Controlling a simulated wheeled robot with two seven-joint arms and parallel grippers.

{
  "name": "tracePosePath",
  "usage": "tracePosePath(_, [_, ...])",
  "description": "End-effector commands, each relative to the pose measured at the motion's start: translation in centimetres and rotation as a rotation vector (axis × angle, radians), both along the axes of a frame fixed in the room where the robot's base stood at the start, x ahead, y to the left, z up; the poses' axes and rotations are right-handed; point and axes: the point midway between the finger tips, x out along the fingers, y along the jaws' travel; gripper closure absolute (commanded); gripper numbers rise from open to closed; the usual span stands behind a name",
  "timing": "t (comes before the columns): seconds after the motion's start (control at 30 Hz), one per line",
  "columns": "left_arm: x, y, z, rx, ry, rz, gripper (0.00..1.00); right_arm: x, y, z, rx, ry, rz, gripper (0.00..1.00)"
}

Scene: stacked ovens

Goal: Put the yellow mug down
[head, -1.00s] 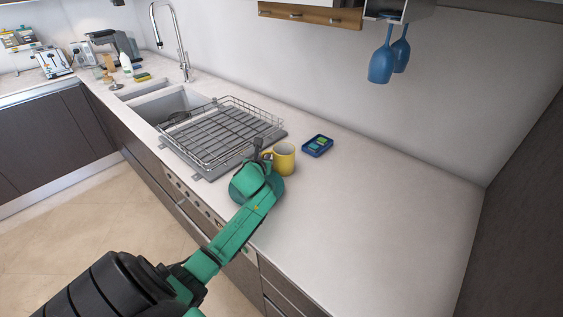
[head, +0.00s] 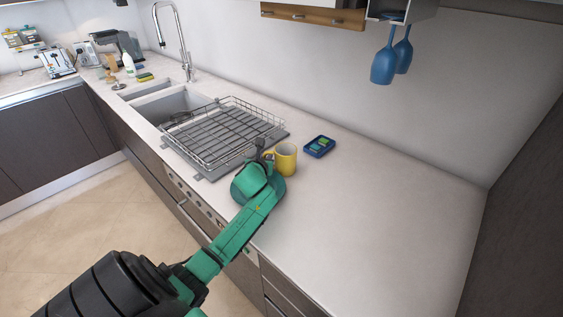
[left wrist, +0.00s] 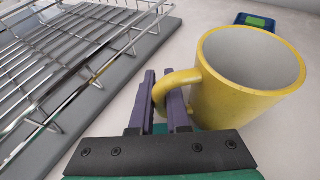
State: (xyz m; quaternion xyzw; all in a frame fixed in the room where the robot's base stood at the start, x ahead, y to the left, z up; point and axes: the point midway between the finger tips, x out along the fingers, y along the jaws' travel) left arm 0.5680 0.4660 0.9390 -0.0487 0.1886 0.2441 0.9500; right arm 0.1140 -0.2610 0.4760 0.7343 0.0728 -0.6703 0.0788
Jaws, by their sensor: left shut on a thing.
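The yellow mug (head: 286,160) is upright at the counter, just right of the dish rack. In the left wrist view the mug (left wrist: 240,95) shows its empty white inside, and its handle points toward my gripper. My left gripper (head: 264,152) is at the mug's left side. In the left wrist view the left gripper (left wrist: 165,95) has its two fingers on either side of the handle, shut on it. The mug's base is partly out of the wrist picture, so I cannot tell for certain whether it touches the counter. My right gripper is not in view.
A wire dish rack (head: 222,130) on a grey mat stands close left of the mug. A small blue tray (head: 319,146) lies behind it to the right. Two blue glasses (head: 384,66) hang above. The counter (head: 390,215) to the right is clear.

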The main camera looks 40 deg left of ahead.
Motion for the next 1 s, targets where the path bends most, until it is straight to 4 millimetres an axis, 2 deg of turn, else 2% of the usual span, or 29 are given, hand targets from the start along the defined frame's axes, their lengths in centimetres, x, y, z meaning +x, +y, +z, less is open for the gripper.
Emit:
tracePosePath(0.17, [0.0,0.0,0.4,0.001,-0.003,0.000,1.00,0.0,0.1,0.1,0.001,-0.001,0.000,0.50])
tracePosePath(0.33, [0.1,0.1,2.4,0.006,-0.005,-0.001,1.00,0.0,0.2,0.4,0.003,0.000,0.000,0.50])
tracePosePath(0.47, [0.1,0.1,6.0,0.009,-0.008,-0.003,1.00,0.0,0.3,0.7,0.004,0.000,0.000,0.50])
tracePosePath(0.6, [0.1,0.1,11.4,0.011,-0.007,-0.003,1.00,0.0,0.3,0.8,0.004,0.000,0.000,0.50])
tracePosePath(0.73, [0.0,0.0,15.8,0.008,-0.007,0.000,1.00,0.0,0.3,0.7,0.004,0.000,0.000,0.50])
tracePosePath(0.9, [0.0,0.0,19.3,0.004,-0.004,0.001,1.00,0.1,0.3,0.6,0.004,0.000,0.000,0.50])
tracePosePath(1.0, [0.0,0.0,20.0,0.001,-0.002,0.000,1.00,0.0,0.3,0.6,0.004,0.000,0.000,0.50])
